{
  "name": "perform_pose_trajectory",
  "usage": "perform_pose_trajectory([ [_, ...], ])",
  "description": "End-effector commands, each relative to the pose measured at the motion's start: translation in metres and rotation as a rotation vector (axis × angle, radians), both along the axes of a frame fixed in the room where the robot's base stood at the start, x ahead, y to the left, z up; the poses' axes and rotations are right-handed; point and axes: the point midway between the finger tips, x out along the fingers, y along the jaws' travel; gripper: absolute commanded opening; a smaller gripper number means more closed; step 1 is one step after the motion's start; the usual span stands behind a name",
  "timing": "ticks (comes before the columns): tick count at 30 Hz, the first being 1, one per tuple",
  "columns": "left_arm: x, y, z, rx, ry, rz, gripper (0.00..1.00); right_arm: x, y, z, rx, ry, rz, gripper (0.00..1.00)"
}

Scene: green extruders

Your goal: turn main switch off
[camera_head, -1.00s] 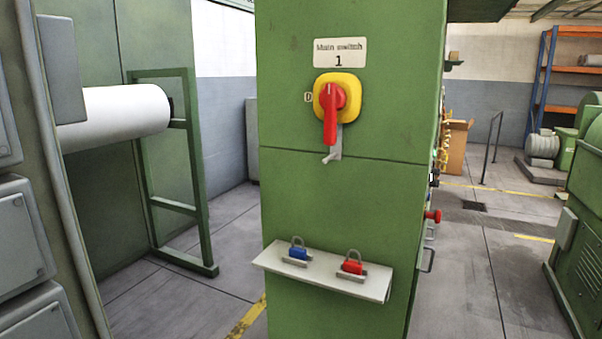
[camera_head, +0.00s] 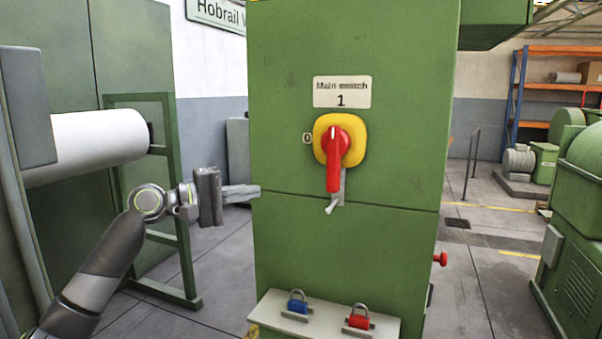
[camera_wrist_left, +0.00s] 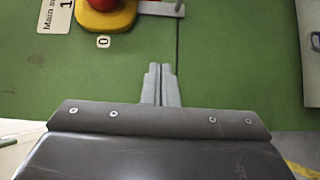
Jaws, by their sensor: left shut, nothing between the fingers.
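The main switch (camera_head: 334,160) is a red handle on a yellow plate, on the front of a green cabinet (camera_head: 390,240). Its handle hangs straight down, with a "0" mark at its left and a "1" on the label (camera_head: 342,92) above. A grey metal tab shows behind the handle's lower end. My left gripper (camera_head: 257,190) is shut and empty, left of the switch near the cabinet's left edge. In the left wrist view the shut fingers (camera_wrist_left: 161,70) point toward the cabinet, and the yellow plate (camera_wrist_left: 105,22) is partly cut off at the top. My right gripper is out of view.
A shelf (camera_head: 290,325) below the switch carries a blue padlock (camera_head: 298,302) and a red padlock (camera_head: 359,317). A white roll (camera_head: 85,145) on a green frame stands at the left. Open floor lies right of the cabinet, before green machinery (camera_head: 570,250).

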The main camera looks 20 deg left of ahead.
Motion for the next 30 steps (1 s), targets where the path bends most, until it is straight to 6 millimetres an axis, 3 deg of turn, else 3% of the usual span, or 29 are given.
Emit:
perform_pose_trajectory([
  [1, -0.007, -0.005, 0.015, -0.006, -0.008, -0.023, 0.00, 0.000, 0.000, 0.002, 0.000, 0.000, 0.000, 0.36],
  [4, -0.015, -0.011, 0.028, -0.016, -0.009, -0.053, 0.00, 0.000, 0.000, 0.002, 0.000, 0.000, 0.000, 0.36],
  [17, -0.016, -0.014, 0.031, -0.020, -0.009, -0.060, 0.00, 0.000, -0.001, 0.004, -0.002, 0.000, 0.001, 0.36],
  [23, -0.003, -0.027, 0.034, -0.022, -0.010, -0.061, 0.00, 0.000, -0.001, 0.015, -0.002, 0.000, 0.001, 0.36],
  [30, 0.023, -0.055, 0.035, -0.024, -0.008, -0.062, 0.00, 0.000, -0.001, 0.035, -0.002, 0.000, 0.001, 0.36],
])
